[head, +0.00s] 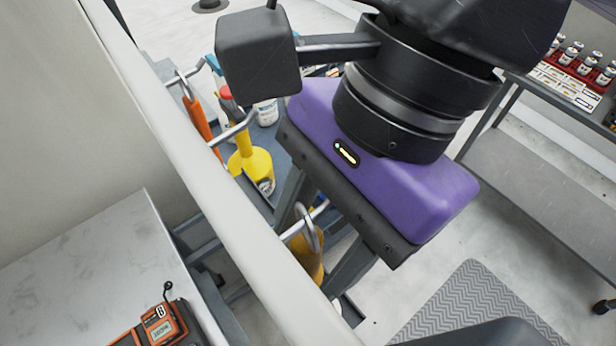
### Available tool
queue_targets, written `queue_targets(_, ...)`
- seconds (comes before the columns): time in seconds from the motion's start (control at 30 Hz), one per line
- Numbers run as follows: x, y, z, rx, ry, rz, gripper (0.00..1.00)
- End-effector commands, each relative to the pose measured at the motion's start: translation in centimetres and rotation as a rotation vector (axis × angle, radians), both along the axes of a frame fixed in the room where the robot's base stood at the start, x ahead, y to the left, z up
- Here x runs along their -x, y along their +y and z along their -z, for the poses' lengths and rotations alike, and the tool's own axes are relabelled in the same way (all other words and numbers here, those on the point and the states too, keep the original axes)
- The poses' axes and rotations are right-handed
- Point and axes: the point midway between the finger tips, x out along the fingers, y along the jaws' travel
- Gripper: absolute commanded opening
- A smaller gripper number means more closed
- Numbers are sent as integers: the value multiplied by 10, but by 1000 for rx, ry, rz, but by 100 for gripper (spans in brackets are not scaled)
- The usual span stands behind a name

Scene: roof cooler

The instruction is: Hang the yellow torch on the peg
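The yellow torch (309,257) hangs down behind the pale rail, partly hidden by it. Its grey loop (313,232) appears to be around the nearest peg (292,233), though contact is hard to judge. My gripper (318,235), with a purple body, is above and to the right of the torch. Its two dark fingers are spread apart, with the torch showing in the gap between them and space at its sides. The fingertips are partly hidden by the rail.
Another peg (235,130) sits farther along. An orange item (199,118) hangs at the far peg. A yellow bottle (253,164) and other bottles stand on a shelf behind. The pale rail (190,135) crosses in front. An orange-black meter (163,329) lies on the left surface.

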Motion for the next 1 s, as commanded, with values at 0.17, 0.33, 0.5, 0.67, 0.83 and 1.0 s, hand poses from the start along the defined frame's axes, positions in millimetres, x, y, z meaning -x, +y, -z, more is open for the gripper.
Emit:
queue_targets(0.17, 1, -1, 2, 5, 2, -4, 47)
queue_targets(0.33, -4, -7, -16, 3, 0, 1, 47)
queue_targets(0.5, -10, -16, -43, 1, -2, 0, 47)
queue_targets(0.67, -15, -23, -62, 1, 0, 2, 47)
queue_targets(0.83, -16, -26, -71, 0, 0, -1, 47)
queue_targets(1.0, -16, -27, -72, 0, 0, -1, 47)
